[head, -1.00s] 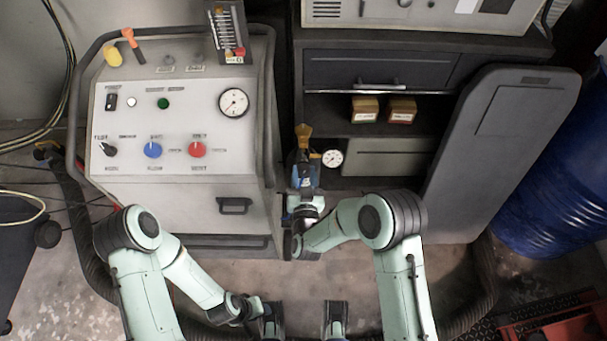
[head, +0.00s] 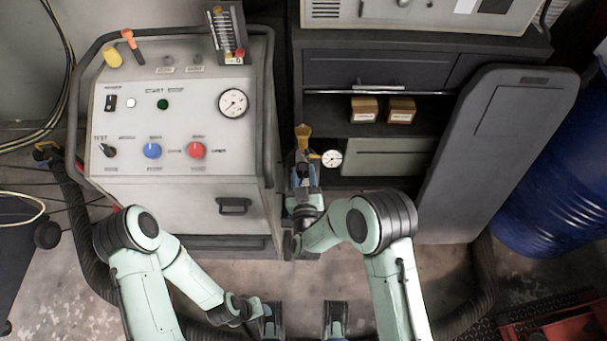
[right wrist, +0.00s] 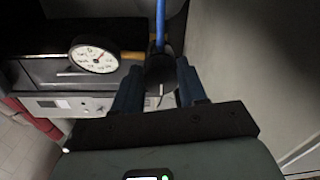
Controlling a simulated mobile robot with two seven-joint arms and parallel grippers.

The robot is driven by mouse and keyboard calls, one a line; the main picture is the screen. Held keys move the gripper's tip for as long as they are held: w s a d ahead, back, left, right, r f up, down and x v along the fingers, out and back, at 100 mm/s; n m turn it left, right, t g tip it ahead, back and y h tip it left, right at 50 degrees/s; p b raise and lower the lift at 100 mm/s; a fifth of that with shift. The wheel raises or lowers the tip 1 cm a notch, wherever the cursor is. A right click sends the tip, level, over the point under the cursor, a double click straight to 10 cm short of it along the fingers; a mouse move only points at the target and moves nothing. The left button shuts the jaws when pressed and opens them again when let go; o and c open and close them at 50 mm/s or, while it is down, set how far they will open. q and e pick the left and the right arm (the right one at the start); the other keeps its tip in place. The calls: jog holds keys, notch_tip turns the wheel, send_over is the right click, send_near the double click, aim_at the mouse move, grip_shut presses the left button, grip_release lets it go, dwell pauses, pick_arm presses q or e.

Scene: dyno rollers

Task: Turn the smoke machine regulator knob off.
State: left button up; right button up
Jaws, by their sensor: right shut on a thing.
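The regulator shows as a brass-yellow fitting (head: 303,132) with a round white pressure gauge (head: 332,158) to its right, in front of the dark cabinet. The gauge also shows at upper left in the right wrist view (right wrist: 93,58). My right gripper (head: 302,172) is at the regulator, just left of the gauge. In the right wrist view its blue fingers are shut around a dark round knob (right wrist: 160,72), with a blue hose beyond it.
A grey control console (head: 180,130) with knobs and a gauge stands close on the left. The dark cabinet (head: 375,68) has two small boxes on its shelf. A grey panel (head: 495,150) leans at right, before a blue drum (head: 550,200).

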jog(key=shift+f, duration=0.1)
jog(key=o, duration=1.1)
jog(key=shift+c, duration=0.2)
pick_arm(q)
jog(key=shift+s+d+r+p, duration=0.25)
jog(key=shift+s+r+p, duration=0.05)
jog(key=shift+s+r, duration=0.15)
pick_arm(e)
jog(key=s, duration=1.3)
jog(key=shift+s+d, duration=0.25)
